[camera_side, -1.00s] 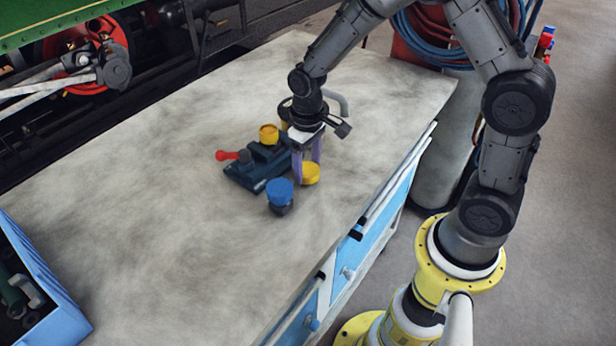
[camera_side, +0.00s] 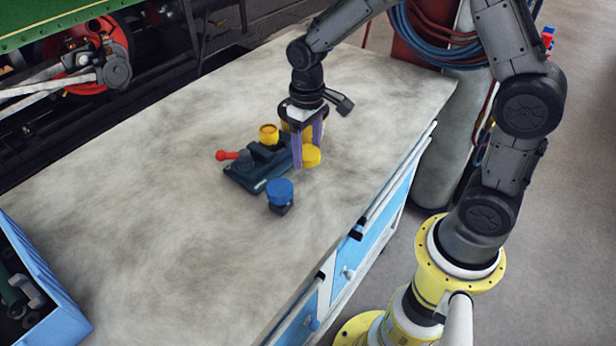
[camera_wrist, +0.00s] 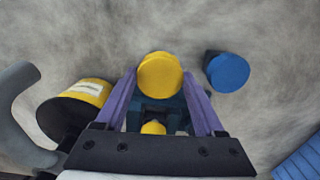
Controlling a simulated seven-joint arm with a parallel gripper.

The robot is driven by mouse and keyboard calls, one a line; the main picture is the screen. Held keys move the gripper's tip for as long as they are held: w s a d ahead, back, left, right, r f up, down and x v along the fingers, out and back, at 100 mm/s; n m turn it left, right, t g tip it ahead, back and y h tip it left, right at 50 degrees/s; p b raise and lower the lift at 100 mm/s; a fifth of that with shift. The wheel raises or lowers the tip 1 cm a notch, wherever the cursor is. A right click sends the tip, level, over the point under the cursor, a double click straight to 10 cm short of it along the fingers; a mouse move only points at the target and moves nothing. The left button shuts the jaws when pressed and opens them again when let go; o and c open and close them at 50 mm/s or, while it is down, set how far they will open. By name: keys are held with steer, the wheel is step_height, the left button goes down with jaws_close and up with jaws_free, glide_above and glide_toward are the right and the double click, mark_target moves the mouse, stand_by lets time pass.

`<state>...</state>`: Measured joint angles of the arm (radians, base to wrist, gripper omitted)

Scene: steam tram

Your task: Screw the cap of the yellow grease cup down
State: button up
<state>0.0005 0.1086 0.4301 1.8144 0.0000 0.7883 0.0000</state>
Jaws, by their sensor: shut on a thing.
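My gripper (camera_side: 304,158) is shut on the round yellow cap (camera_side: 311,156). Its purple fingers hold the cap just above the bench in the side view. In the wrist view the cap (camera_wrist: 160,74) sits between the fingertips (camera_wrist: 160,86). The yellow grease cup (camera_side: 268,134) stands on a dark blue-green fitting (camera_side: 245,177) with a red-knobbed lever, to the left of my gripper. It also shows in the wrist view (camera_wrist: 153,128), between the fingers and beyond them, partly hidden. The cap is apart from the cup.
A blue-capped cup (camera_side: 280,192) stands on the bench in front of the fitting. A yellow and black container (camera_wrist: 85,100) with a grey handle is beside my gripper, mostly hidden in the side view. A blue bin (camera_side: 45,275) is at left.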

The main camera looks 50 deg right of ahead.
steer(key=shift+r, duration=0.1)
steer(key=shift+s, duration=0.15)
steer(key=shift+w+d+r, duration=0.1)
steer(key=shift+w+r, duration=0.65)
steer(key=shift+w, duration=1.15)
steer(key=shift+w+a+r, duration=0.1)
steer(key=shift+w+r, duration=0.6)
steer(key=shift+w, duration=1.25)
steer(key=shift+w+d+r, duration=0.1)
steer(key=shift+w+r, duration=0.65)
steer(key=shift+w, duration=1.15)
